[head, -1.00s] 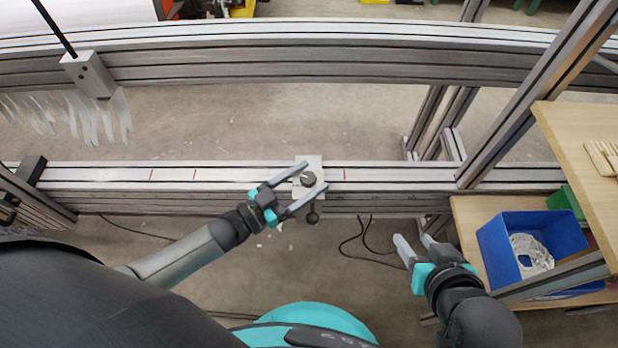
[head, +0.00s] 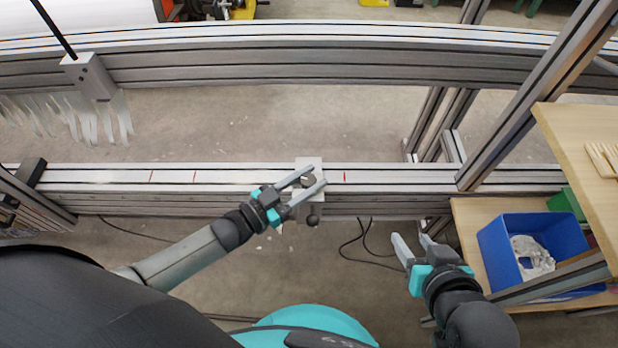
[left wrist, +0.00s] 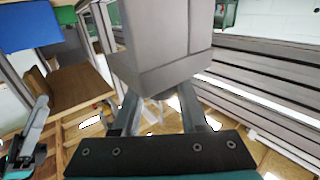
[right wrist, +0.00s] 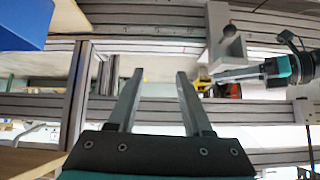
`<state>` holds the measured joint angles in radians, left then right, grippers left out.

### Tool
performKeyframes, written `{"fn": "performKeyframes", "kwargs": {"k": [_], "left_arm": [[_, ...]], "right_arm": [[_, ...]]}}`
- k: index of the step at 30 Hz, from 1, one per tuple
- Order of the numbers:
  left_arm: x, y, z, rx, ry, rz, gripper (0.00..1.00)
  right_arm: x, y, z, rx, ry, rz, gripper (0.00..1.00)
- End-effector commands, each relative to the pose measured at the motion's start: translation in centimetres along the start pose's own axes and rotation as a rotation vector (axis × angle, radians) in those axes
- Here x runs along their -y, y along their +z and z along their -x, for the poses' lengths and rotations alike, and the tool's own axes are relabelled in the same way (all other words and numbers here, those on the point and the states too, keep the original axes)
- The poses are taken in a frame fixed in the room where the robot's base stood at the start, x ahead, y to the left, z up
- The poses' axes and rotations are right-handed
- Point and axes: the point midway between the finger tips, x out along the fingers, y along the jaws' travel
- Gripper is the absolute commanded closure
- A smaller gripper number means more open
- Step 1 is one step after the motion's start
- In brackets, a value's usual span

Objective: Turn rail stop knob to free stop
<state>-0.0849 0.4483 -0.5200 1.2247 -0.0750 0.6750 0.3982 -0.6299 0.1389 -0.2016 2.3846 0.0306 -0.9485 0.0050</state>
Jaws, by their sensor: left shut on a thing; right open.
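A dark ball end (head: 313,220) shows just below the stop. In the left wrist view, the grey block (left wrist: 165,50) fills the space beyond the fingers and the knob is hidden. My right gripper (head: 408,243) is open and empty, below and right of the stop.
Red marks lie along the near rail on both sides of the stop. A blue bin (head: 500,250) stands on a wooden shelf at right, below a wooden tabletop (head: 570,150). A slanted metal post (head: 530,100) rises right of the stop. Dark cables lie on the floor.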

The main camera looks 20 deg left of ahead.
Motion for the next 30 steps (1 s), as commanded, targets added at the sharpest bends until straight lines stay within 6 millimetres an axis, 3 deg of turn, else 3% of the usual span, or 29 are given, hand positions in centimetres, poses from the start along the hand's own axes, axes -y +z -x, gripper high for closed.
{"fn": "performKeyframes", "kwargs": {"k": [3, 12, 30], "left_arm": [[0.0, 0.0, 0.0, 0.001, 0.000, 0.000, 1.00], [-0.1, 0.0, 0.0, -0.001, -0.018, 0.003, 1.00], [0.0, -0.1, 0.0, -0.001, -0.266, 0.002, 1.00]], "right_arm": [[0.0, 0.0, 0.0, 0.000, 0.000, 0.000, 0.50], [-0.2, 0.1, 0.2, 0.019, 0.005, 0.001, 0.50], [-3.3, 2.6, 4.2, 0.333, 0.095, -0.015, 0.50]]}}
